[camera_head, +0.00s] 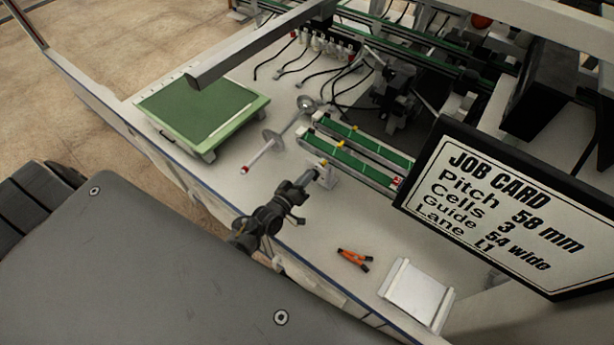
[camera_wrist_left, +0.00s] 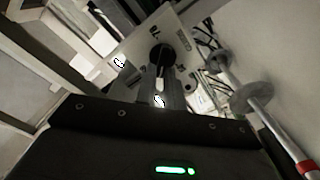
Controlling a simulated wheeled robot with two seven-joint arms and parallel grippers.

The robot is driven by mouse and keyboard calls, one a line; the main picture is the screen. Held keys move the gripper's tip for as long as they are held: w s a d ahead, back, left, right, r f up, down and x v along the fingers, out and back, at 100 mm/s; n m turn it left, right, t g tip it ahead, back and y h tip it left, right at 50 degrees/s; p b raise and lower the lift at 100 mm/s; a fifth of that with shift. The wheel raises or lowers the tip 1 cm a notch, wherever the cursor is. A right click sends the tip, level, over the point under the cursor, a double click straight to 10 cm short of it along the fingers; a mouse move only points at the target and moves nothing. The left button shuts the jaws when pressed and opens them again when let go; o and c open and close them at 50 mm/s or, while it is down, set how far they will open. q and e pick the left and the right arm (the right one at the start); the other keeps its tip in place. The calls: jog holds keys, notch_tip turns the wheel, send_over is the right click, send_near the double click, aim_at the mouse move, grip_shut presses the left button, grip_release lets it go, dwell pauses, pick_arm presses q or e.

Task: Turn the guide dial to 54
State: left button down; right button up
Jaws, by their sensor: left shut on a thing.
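In the head view the plate's white bracket (camera_head: 329,181) stands at the near end of the green conveyor lanes, with the dial mostly hidden by my gripper. My left gripper (camera_head: 309,176) reaches it from the near side and is shut on the dial; its fingers (camera_wrist_left: 163,82) also show in the left wrist view. The job card (camera_head: 500,215) reads Guide 54 wide. My right gripper is not in view.
Two green conveyor lanes (camera_head: 360,165) run beyond the dial. A rod with discs (camera_head: 272,139) lies to its left, near a green-topped tray (camera_head: 200,110). Orange-handled pliers (camera_head: 353,257) and a white tray (camera_head: 417,290) lie at right. A beam (camera_head: 255,50) crosses above.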

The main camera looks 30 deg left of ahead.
pick_arm(q)
jog(key=shift+a+f+n+p, duration=0.1)
jog(key=shift+f+n+p, duration=0.2)
jog(key=shift+n, duration=2)
jog(key=shift+a+f+n+p, duration=0.1)
jog(key=shift+f+n+p, duration=0.2)
jog(key=shift+n, duration=2)
jog(key=shift+f+n+p, duration=0.25)
jog(key=shift+n+p, duration=0.1)
jog(key=shift+n, duration=1.95)
jog(key=c, duration=1.5)
grip_release()
jog(key=shift+s, duration=0.15)
jog(key=s+a, duration=0.1)
jog(key=s, duration=0.9)
jog(key=shift+s+a, duration=0.2)
jog(key=shift+s, duration=0.05)
